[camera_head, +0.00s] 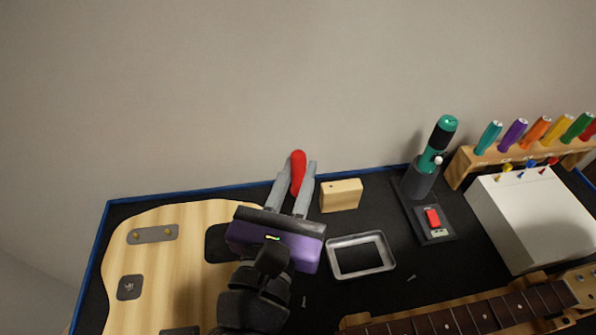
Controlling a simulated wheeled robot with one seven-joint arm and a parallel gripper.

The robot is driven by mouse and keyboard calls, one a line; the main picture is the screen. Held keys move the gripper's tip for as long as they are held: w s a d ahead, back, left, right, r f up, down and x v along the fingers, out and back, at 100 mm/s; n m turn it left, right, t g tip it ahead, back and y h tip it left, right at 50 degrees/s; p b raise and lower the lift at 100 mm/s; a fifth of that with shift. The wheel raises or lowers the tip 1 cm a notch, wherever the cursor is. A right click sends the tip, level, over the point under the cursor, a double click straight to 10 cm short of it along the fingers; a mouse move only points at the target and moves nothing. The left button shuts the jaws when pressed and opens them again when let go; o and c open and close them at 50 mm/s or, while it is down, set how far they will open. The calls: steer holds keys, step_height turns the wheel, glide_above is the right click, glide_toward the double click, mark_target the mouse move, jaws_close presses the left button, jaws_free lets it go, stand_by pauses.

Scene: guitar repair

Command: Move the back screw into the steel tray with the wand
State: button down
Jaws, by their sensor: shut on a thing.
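My gripper (296,186) is shut on the red wand (298,168) near the back edge of the bench. The wand's rounded red end shows between and above the two grey fingers; its lower part is hidden. The steel tray (331,262) is a shallow rectangular pan to the right of my gripper's purple body, and it looks empty. A small screw (411,278) lies on the dark mat to the right of the tray. Another small screw (304,301) lies nearer, left of the tray and close to my arm. The first one is farther back in the picture.
A wooden block (341,196) stands just right of my fingers. A pale guitar body (200,235) fills the left. A guitar neck (470,317) crosses the front.

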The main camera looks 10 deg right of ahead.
mark_target(296, 160)
steer(key=shift+s+a, duration=0.1)
steer(key=shift+s, duration=0.1)
steer(key=shift+f+b, duration=1.4)
stand_by(0.3)
steer(key=shift+r, duration=0.1)
stand_by(0.3)
steer(key=shift+r+p, duration=2.75)
steer(key=shift+r, duration=0.7)
steer(key=shift+r, duration=0.15)
